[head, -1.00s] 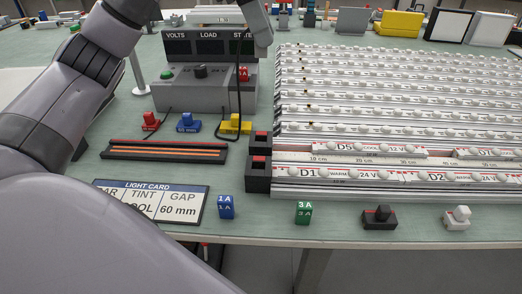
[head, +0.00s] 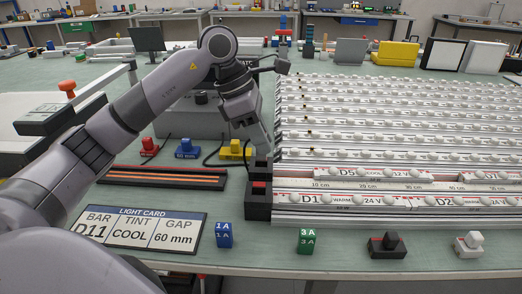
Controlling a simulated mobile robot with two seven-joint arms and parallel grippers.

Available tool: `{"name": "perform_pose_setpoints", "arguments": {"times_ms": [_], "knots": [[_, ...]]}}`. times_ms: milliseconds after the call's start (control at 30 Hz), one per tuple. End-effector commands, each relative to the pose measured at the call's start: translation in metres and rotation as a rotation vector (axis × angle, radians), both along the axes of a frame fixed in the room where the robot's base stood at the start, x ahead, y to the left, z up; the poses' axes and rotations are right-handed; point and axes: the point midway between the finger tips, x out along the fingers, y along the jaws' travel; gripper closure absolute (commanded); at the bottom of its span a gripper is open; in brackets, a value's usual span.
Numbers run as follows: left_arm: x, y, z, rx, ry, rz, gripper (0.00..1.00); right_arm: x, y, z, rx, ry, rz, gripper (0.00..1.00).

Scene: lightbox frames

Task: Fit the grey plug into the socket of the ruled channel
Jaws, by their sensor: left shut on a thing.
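My left gripper (head: 266,152) points down at the left end of the ruled channel (head: 350,187), just above the upper black socket block with a red top (head: 261,165). It is shut, and the grey plug between its fingers is mostly hidden and hard to make out. I cannot tell whether the plug touches the socket. A second black socket block with a red top (head: 258,201) sits just in front, by the D1 bar row. A dark cable shows behind the gripper. My right gripper is not in view.
A grey power unit (head: 190,122) stands behind my left arm. Red (head: 149,148), blue (head: 186,150) and yellow (head: 234,151) plugs stand before it. A light card (head: 142,232), blue (head: 224,235) and green (head: 305,240) blocks, and black (head: 386,246) and white (head: 469,246) pieces line the front edge.

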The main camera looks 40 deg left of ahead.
Motion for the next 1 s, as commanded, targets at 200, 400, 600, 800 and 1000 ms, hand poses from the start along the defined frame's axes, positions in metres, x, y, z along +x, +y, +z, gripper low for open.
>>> {"name": "perform_pose_setpoints", "arguments": {"times_ms": [200, 400, 600, 800, 1000], "knots": [[-0.001, 0.000, -0.030, 0.001, 0.003, 0.000, 1.00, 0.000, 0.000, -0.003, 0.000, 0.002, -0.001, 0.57], [0.000, 0.000, -0.031, 0.000, 0.000, 0.000, 1.00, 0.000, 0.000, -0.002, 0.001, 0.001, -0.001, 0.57], [0.000, 0.000, -0.035, 0.000, 0.001, 0.000, 0.76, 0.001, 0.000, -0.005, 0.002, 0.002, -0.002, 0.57], [0.000, 0.000, -0.034, 0.000, 0.001, 0.000, 0.54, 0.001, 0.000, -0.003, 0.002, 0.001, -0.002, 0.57], [0.000, 0.000, -0.032, 0.000, 0.001, 0.000, 0.54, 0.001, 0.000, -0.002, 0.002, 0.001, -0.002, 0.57]]}}
